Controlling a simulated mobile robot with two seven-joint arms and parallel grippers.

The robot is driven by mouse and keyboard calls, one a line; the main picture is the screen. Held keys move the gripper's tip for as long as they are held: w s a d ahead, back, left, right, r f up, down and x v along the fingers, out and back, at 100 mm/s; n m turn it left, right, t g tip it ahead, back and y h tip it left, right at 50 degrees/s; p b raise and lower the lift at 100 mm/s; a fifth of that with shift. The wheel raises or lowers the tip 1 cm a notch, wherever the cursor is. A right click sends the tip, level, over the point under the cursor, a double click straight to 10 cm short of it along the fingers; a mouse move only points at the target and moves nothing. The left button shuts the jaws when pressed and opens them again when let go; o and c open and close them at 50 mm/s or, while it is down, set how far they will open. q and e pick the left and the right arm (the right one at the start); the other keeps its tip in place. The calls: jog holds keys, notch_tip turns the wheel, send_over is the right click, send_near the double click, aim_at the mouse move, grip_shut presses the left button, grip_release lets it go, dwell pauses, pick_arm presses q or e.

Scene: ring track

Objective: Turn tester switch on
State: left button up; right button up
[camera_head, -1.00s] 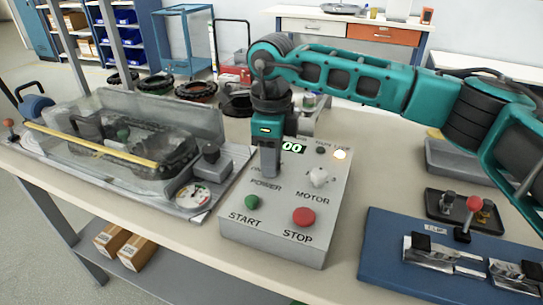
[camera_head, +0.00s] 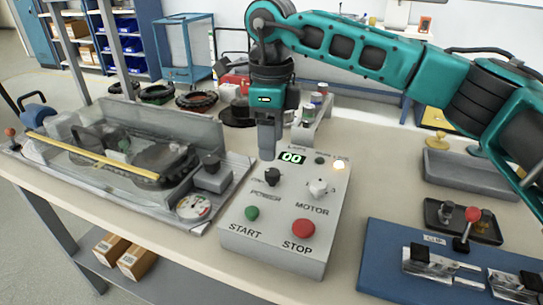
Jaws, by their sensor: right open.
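The tester box (camera_head: 270,240) is a grey sloped panel on the bench in the middle. It has a black POWER knob (camera_head: 272,177), a white MOTOR knob (camera_head: 318,188), a green START button (camera_head: 252,213) and a red STOP button (camera_head: 303,228). My left gripper is out of view.
A clear-covered fixture (camera_head: 205,135) with a yellow bar and a dial gauge (camera_head: 193,206) stands left. A blue board (camera_head: 385,262) with metal clamps lies right, near a grey tray (camera_head: 468,175).

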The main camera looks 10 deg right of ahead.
notch_tip(320, 180, up, 6)
jog(key=shift+f, duration=0.15)
jog(key=shift+p, duration=0.35)
